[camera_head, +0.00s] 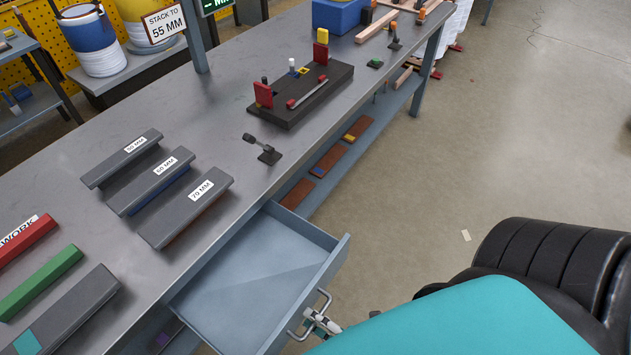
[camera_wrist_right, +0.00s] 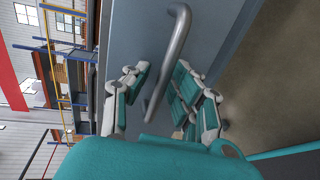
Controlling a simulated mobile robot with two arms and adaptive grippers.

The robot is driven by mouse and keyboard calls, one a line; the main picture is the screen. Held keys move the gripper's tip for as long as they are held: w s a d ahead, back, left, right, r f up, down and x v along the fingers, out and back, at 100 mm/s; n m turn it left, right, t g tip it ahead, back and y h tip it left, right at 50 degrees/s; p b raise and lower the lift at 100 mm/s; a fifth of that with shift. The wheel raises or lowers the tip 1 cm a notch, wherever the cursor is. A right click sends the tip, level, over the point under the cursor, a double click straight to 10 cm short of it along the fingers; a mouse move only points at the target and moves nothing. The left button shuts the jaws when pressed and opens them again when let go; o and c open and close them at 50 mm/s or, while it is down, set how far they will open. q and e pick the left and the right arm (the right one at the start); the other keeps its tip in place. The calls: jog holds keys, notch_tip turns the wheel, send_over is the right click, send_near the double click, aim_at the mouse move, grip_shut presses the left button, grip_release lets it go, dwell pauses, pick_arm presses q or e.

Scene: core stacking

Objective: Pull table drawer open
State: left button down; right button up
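The table drawer (camera_head: 262,268) is a grey-blue, empty tray, pulled well out from under the grey table (camera_head: 235,150). Its metal bar handle (camera_head: 318,307) is on the front panel. My right gripper (camera_head: 321,323) is at the lower end of this handle. In the right wrist view, the handle (camera_wrist_right: 178,45) runs between the fingers of my right gripper (camera_wrist_right: 158,95), in front of the drawer front (camera_wrist_right: 135,40). The fingers stand apart on either side of the bar, with gaps visible; firm contact is not evident. My left gripper is not in view.
Grey labelled blocks (camera_head: 165,185) lie on the tabletop, with red (camera_head: 22,240) and green (camera_head: 40,283) bars at left. A dark fixture board (camera_head: 300,95) sits farther back. A lower shelf (camera_head: 345,155) holds brown pieces. The floor (camera_head: 500,130) right of the table is mostly clear.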

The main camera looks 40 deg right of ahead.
jog(key=shift+o, duration=0.5)
jog(key=v, duration=1.2)
jog(key=shift+f, duration=0.1)
